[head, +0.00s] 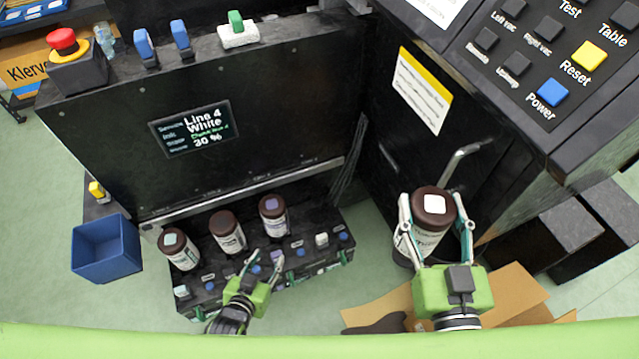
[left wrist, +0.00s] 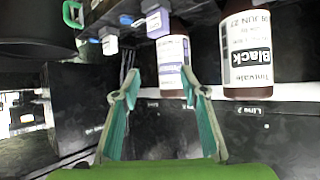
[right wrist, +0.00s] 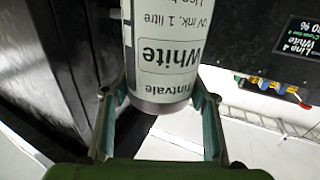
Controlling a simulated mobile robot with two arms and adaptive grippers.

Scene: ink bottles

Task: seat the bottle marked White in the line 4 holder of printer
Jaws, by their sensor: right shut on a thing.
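The bottle marked White (head: 419,243) has a brown cap with a white square on top. My right gripper (head: 434,215) is shut on its sides, holding it right of the printer's bottle rack (head: 335,222). Its White label (right wrist: 165,55) appears upside down in the right wrist view. My left gripper (head: 265,260) is open and empty, in front of the rack. Three brown-capped bottles stand in the rack; the rightmost has a purple cap mark (head: 273,215). The middle one reads Black (left wrist: 250,55) in the left wrist view. The rack right of these bottles holds no bottle; I cannot make out a line 4 marking there.
The printer screen (head: 195,128) reads Line 4 White, 30 %. A blue bin (head: 105,250) is left of the rack. A control cabinet (head: 480,130) stands right, with cables (head: 350,155) beside the printer. Cardboard (head: 520,290) lies below the right gripper.

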